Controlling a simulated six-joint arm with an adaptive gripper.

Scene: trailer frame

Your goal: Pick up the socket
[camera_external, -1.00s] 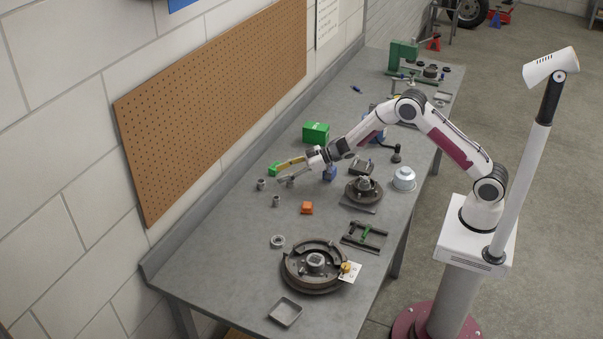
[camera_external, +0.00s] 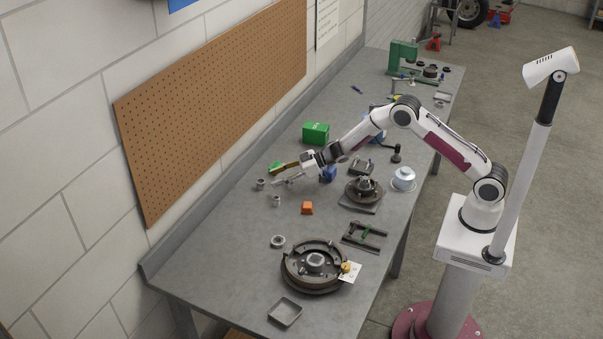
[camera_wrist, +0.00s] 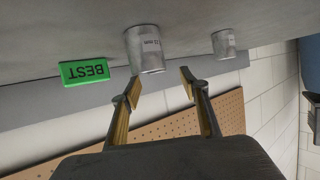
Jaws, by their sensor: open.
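Two grey metal sockets stand upright on the bench. In the wrist view, the larger-looking socket (camera_wrist: 147,52) has small dark lettering, partly legible as "mm", and lies just beyond my fingertips. The second socket (camera_wrist: 224,44) is to its right and looks smaller. In the external view, one socket (camera_external: 260,184) is left of my fingers and another (camera_external: 276,201) is below them. I cannot tell which size the task means. My gripper (camera_wrist: 160,86) is open and empty; it also shows in the external view (camera_external: 275,176). Its fingertips appear apart from both sockets.
A bigger green box (camera_external: 316,133), an orange block (camera_external: 307,208), a ring (camera_external: 278,241) and a brake drum assembly (camera_external: 316,266) are on the bench. The pegboard wall (camera_external: 215,105) is close behind the sockets.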

